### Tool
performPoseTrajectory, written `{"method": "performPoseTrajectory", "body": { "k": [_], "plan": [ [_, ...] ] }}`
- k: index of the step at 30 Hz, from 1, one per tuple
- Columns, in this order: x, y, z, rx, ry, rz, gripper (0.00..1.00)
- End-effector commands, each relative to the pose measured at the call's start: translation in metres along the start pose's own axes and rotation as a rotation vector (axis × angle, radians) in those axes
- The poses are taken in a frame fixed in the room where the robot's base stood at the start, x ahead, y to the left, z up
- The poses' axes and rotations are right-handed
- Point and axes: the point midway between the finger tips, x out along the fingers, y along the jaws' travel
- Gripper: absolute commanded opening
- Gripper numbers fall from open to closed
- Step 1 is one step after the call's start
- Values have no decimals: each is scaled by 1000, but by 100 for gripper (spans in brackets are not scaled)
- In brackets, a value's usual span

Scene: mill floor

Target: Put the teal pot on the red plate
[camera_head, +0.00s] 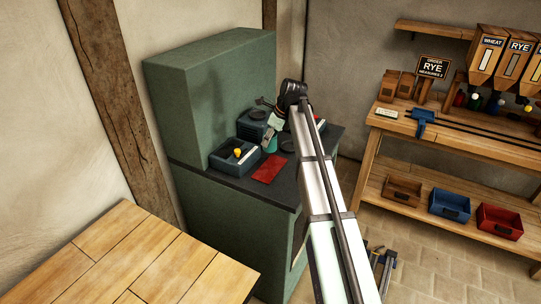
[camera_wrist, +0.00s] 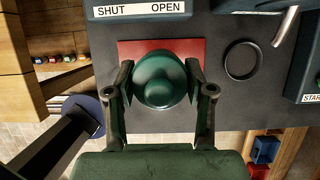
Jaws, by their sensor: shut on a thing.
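The teal pot (camera_wrist: 161,78) is between the two fingers of my gripper (camera_wrist: 161,88) in the wrist view, and the gripper is shut on it. In the head view the pot (camera_head: 270,146) shows small beneath my gripper, partly hidden by the arm. The red plate (camera_head: 269,168) lies flat on the dark counter, and the pot appears just beyond its far edge there. In the wrist view the pot overlaps the red plate (camera_wrist: 128,48) and covers its middle. I cannot tell the height of the pot's base, which is hidden.
A dark ring (camera_wrist: 243,60) lies on the counter right of the plate in the wrist view. A dark box with a yellow knob (camera_head: 237,153) stands left of the plate. A green panel (camera_head: 215,90) rises behind. A shelf bench (camera_head: 440,125) stands at right.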

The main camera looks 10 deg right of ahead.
Motion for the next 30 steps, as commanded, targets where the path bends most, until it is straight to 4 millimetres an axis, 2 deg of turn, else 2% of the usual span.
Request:
{"method": "performPoseTrajectory", "body": {
  "k": [3,7,16,24,30],
  "plan": [
    [21,1,-9,1,0,1,0],
    [38,0,-16,0,-1,0,0],
    [55,0,-23,0,-1,0,0],
    [82,0,-34,0,-2,-1,0],
    [83,0,-34,0,-2,-1,0]
  ]
}}
